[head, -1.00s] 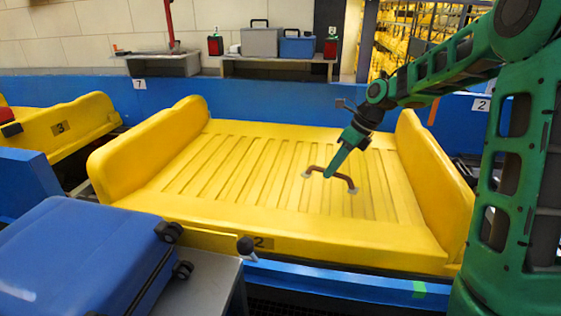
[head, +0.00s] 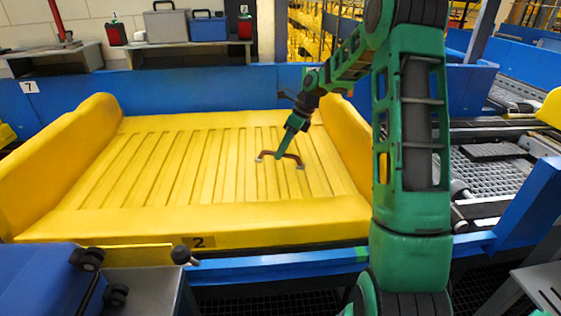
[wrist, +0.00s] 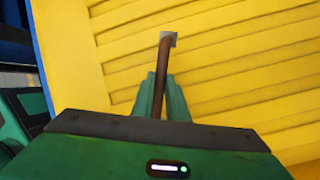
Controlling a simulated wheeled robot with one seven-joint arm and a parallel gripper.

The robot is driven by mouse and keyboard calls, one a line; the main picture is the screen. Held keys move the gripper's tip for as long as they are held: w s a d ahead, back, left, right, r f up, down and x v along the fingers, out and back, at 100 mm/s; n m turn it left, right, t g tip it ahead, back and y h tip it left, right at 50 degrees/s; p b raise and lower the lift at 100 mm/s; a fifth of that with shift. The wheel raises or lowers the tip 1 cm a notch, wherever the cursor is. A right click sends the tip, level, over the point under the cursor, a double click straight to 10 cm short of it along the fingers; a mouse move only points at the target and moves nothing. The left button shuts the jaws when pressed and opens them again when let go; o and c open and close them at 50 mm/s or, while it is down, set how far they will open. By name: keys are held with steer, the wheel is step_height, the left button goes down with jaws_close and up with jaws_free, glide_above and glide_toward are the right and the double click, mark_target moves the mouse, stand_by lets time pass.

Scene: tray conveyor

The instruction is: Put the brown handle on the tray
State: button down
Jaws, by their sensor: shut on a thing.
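The brown handle (head: 290,156) is a bent bar with pale end plates. It is at the yellow tray's ribbed floor, toward the right side in the head view. My gripper (head: 280,154) is shut on it, reaching down from above. In the wrist view the handle (wrist: 164,62) runs up from between my green fingers (wrist: 160,98), with one square end plate against the yellow slats. The other end is hidden by my gripper there. The yellow tray (head: 60,165) carries the number 2 on its front edge. I cannot tell whether the handle touches the tray floor.
A blue suitcase (head: 40,285) lies at the front left beside a black-knobbed lever (head: 182,256). Blue rails (head: 280,268) run along the tray's front. Grey and blue cases stand on a shelf behind. The tray's left and middle floor is clear.

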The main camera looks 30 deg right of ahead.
steer(key=shift+f, duration=2.1)
steer(key=c, duration=1.7)
jaws_free()
steer(key=shift+d, duration=0.1)
steer(key=shift+c, duration=0.2)
steer(key=v, duration=1.2)
steer(key=s+a+n+g+h, duration=0.1)
steer(key=s+n, duration=0.9)
steer(key=s, duration=1)
steer(key=s+a+n+g+h, duration=0.1)
steer(key=s+a+n+h, duration=0.2)
steer(key=s+n, duration=0.8)
steer(key=s+a, duration=0.1)
steer(key=s, duration=0.9)
steer(key=shift+r, duration=0.3)
